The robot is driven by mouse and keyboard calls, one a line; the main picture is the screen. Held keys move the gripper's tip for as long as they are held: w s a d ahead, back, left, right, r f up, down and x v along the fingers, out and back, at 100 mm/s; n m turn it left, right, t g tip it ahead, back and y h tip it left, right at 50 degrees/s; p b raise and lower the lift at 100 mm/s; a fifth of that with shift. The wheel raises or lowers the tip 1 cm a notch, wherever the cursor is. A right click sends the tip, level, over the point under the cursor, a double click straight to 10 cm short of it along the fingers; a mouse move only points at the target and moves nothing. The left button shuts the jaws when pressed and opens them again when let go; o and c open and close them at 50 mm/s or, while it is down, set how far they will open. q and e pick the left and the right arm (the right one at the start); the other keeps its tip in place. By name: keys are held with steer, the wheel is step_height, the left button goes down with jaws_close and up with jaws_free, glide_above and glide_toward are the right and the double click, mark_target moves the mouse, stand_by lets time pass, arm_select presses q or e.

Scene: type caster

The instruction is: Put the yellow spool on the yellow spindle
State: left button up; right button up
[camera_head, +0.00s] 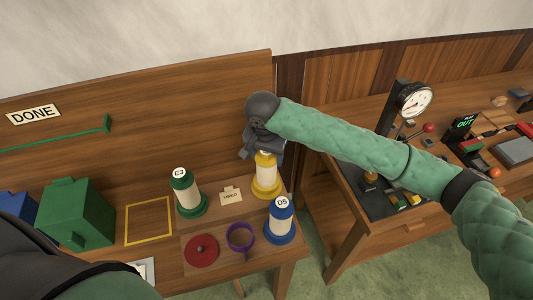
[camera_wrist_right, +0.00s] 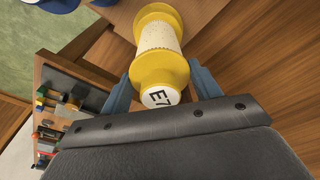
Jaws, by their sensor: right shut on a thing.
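The yellow spool (camera_head: 266,180), with yellow flanges and a pale wound middle, stands upright at the back right of the wooden bench. My right gripper (camera_head: 263,152) is over its top and shut on it. In the right wrist view the yellow spool (camera_wrist_right: 160,45) lies between the two blue-grey fingers of the gripper (camera_wrist_right: 162,88), and its white cap reads E7. I cannot make out a yellow spindle apart from the spool; anything beneath the spool is hidden. My left gripper is not in view.
A green spool (camera_head: 187,195) stands left of the yellow one, and a blue spool (camera_head: 281,222) stands in front of it. A small sign (camera_head: 231,196), a red disc (camera_head: 202,250) and a purple ring (camera_head: 240,237) are close by. A yellow outlined square (camera_head: 149,220) is empty.

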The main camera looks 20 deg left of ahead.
steer(key=shift+f, duration=0.55)
steer(key=o, duration=1.6)
step_height(320, 180, up, 2)
steer(key=shift+r+p, duration=0.1)
steer(key=shift+p, duration=1.15)
steer(key=shift+r+p, duration=0.85)
steer(key=shift+r, duration=1)
